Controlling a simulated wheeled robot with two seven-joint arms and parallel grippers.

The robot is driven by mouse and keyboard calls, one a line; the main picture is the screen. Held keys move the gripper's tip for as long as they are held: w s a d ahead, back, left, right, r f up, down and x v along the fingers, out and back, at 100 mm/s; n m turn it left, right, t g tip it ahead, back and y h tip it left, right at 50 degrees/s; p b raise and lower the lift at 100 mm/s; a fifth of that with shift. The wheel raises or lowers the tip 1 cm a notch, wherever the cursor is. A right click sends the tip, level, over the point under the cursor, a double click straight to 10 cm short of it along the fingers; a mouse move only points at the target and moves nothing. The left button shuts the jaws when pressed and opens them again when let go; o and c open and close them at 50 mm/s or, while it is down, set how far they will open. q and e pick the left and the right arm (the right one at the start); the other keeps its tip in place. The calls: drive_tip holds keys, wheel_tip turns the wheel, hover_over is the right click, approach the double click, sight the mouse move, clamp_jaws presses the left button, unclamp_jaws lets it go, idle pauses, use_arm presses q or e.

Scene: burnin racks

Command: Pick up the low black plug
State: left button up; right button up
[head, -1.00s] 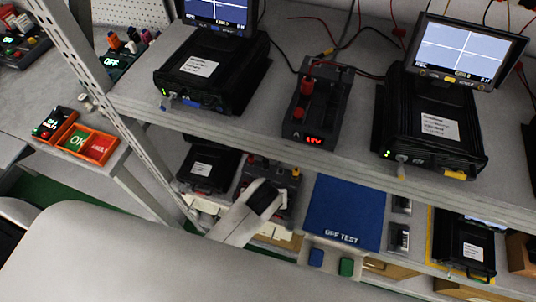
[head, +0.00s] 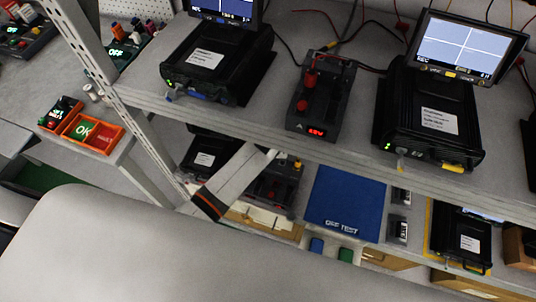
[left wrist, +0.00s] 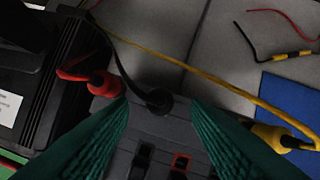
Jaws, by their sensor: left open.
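The low black plug (left wrist: 158,101) stands at the top edge of a dark grey box (left wrist: 145,125) in the left wrist view, with a black cable running up and left from it. My left gripper (left wrist: 160,108) is open, its green ribbed fingers on either side of the plug with gaps showing. I cannot tell the height of the fingertips relative to the plug. In the head view, the lower-shelf box (head: 286,180) is partly hidden by my left arm, and the black plug cannot be made out. My right gripper is not in view.
A red plug (left wrist: 106,84) is just left of the left finger, and a yellow plug (left wrist: 275,136) is to the right. A yellow cable (left wrist: 215,82) crosses above. In the head view, the upper shelf (head: 250,125) overhangs the box; a blue mat (head: 345,200) lies to its right.

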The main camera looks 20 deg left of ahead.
use_arm(q)
drive_tip(key=shift+x, duration=1.25)
drive_tip(key=shift+c, duration=0.5)
drive_tip(key=c, duration=0.8)
drive_tip(key=shift+r, duration=0.1)
drive_tip(key=shift+r, duration=0.55)
wheel_tip(320, 180, up, 2)
drive_tip(key=s+d+b, duration=0.1)
drive_tip(key=s+d, duration=0.1)
drive_tip(key=s, duration=0.6)
drive_tip(key=s+d+b, duration=0.1)
drive_tip(key=s+d, duration=0.2)
drive_tip(key=s, duration=0.6)
drive_tip(key=shift+r, duration=0.15)
